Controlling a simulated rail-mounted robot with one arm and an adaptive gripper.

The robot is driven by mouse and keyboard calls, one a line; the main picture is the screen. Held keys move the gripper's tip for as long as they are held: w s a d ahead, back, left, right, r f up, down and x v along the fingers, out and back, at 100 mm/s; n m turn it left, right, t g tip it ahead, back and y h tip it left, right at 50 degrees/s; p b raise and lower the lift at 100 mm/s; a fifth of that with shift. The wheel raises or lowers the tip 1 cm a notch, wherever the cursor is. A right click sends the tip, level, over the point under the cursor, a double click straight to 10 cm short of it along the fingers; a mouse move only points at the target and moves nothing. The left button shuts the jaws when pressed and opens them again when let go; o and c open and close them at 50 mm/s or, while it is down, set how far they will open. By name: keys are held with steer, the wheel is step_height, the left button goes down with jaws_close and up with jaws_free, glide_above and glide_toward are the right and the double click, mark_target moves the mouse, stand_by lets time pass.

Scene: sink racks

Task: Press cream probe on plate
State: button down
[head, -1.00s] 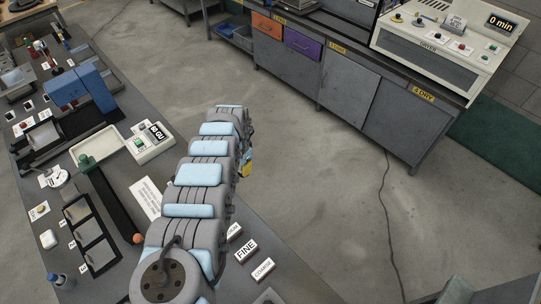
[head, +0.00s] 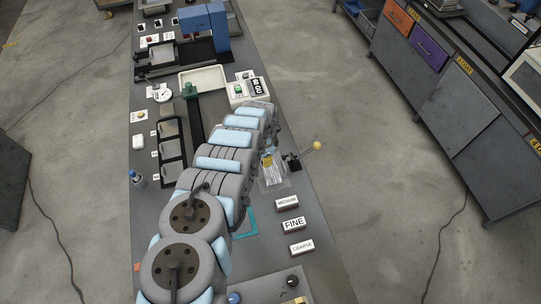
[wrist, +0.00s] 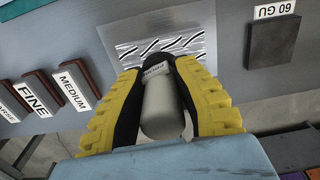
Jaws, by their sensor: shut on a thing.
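My gripper (wrist: 158,68), with yellow and black fingers, is shut on a pale cream-grey cylinder, the probe (wrist: 162,110), in the wrist view. A small label near its far end is hard to read. Beyond the fingertips lies a silvery plate (wrist: 190,42) with black streaks. The probe's far end overlaps the plate in this view; I cannot tell if they touch. In the head view the plate (head: 273,178) lies on the bench right of my arm, and only a little yellow of my gripper (head: 267,159) shows there. The probe is hidden in that view.
Blocks marked MEDIUM (head: 287,203), FINE (head: 293,224) and COARSE (head: 302,247) lie nearer on the bench. A yellow-knobbed lever (head: 316,146) stands right of the plate. A dark block (wrist: 275,52) sits by a 60 GU label. Open floor lies between bench and cabinets (head: 460,130).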

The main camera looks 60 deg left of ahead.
mark_target(266, 172)
steer(key=shift+d+f+b, duration=0.1)
steer(key=shift+f+b, duration=2.45)
steer(key=shift+f, duration=0.45)
steer(key=shift+f+b, duration=0.45)
steer(key=shift+f, duration=0.05)
steer(key=shift+r, duration=0.1)
steer(key=shift+r+p, duration=3.1)
steer(key=shift+r, duration=0.35)
steer(key=shift+w, duration=0.1)
